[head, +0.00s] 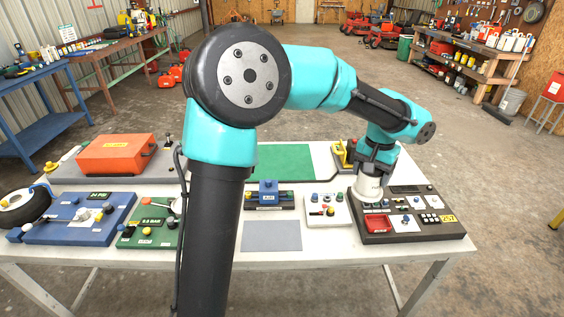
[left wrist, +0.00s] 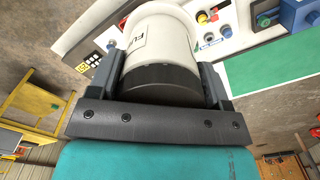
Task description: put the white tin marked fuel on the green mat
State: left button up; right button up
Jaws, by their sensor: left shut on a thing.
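The white tin (head: 369,191) is in the jaws of my left gripper (head: 377,168), at the right end of the table. It is over or on the dark control panel; I cannot tell whether it touches it. In the left wrist view the tin (left wrist: 160,40) sits between both fingers of the left gripper (left wrist: 160,85), its black end towards me and part of its label showing. The green mat (head: 285,160) lies at the back middle of the table, left of the tin, partly hidden by my arm. It also shows in the left wrist view (left wrist: 280,85). My right gripper is not seen.
The dark panel (head: 430,228) with a red tray and buttons is under the tin. A yellow device (head: 342,153) stands between mat and panel. A blue-topped box (head: 268,194), a white button board (head: 325,211) and a grey mat (head: 271,236) lie in front of the mat.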

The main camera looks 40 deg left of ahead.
pick_arm(q)
jog(key=shift+w+d, duration=0.2)
jog(key=shift+d, duration=0.25)
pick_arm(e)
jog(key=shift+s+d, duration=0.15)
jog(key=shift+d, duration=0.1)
pick_arm(q)
jog(key=shift+w+a, duration=0.1)
jog(key=shift+a, duration=0.1)
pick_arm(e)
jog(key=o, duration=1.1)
pick_arm(q)
jog(key=w+a+f+n, duration=0.2)
jog(key=w+a+n, duration=0.35)
jog(key=a, duration=0.65)
jog(key=w+a+f+n, duration=0.3)
jog(key=w+a+n, duration=0.25)
jog(key=a, duration=0.55)
jog(key=s+a+f+n, duration=0.1)
jog(key=a+f+n, duration=0.1)
jog(key=a, duration=0.7)
jog(key=s+a+f+n, duration=0.1)
jog(key=a+n, duration=0.4)
jog(key=a, duration=0.5)
jog(key=s+a+f+n, duration=0.2)
jog(key=a+f+n, duration=0.1)
jog(key=a, duration=0.7)
jog(key=shift+f, duration=0.55)
